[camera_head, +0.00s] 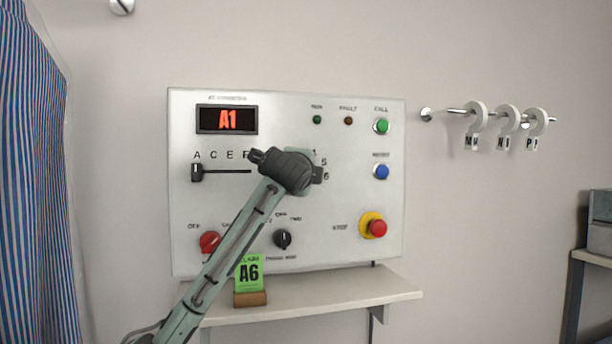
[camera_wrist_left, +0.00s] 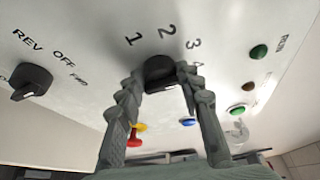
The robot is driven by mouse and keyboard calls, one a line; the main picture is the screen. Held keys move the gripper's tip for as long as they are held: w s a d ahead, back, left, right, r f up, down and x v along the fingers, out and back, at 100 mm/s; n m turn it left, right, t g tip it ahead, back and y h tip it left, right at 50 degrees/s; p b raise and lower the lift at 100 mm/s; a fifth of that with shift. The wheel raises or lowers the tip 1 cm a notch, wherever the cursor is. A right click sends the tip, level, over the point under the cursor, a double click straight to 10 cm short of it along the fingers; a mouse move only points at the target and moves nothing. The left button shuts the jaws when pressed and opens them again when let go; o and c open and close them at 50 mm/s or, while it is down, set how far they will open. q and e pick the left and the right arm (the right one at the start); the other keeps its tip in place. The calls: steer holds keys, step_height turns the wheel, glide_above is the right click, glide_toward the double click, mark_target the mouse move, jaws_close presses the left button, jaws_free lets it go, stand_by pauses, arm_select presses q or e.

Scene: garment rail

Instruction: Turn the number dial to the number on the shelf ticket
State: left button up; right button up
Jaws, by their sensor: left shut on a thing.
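The shelf ticket (camera_head: 249,272) is a green card reading A6, upright in a brown block on the shelf below the panel. The panel's display (camera_head: 227,119) reads A1 in red. My left gripper (camera_head: 298,168) is at the panel and hides most of the dial in the head view; a 5 and a 6 show to its right. In the left wrist view the black number dial (camera_wrist_left: 160,72) sits between the fingers of my left gripper (camera_wrist_left: 160,80), which is shut on it. The numbers 1 to 4 show around it. My right gripper is not in view.
The letter slider (camera_head: 197,173) is at A. A red knob (camera_head: 209,242), a black mode knob (camera_head: 283,239) and a red stop button (camera_head: 377,228) lie below. Green (camera_head: 382,126) and blue (camera_head: 381,171) buttons are at right. A striped cloth (camera_head: 35,190) hangs at left.

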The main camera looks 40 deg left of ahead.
arm_select(q)
steer(key=m+g, duration=0.2)
steer(key=m, duration=0.1)
steer(key=m+g+y, duration=0.1)
steer(key=m+g, duration=0.1)
steer(key=m, duration=0.2)
steer(key=m+g+y, duration=0.1)
steer(key=m+g, duration=0.1)
steer(key=m, duration=0.2)
steer(key=shift+w+d+r+g, duration=0.3)
steer(key=shift+w+d+r, duration=0.1)
steer(key=shift+w+d+m+g+y, duration=0.15)
steer(key=shift+m+g+y, duration=0.75)
steer(key=shift+m, duration=0.9)
steer(key=shift+f, duration=0.1)
steer(key=o, duration=1.1)
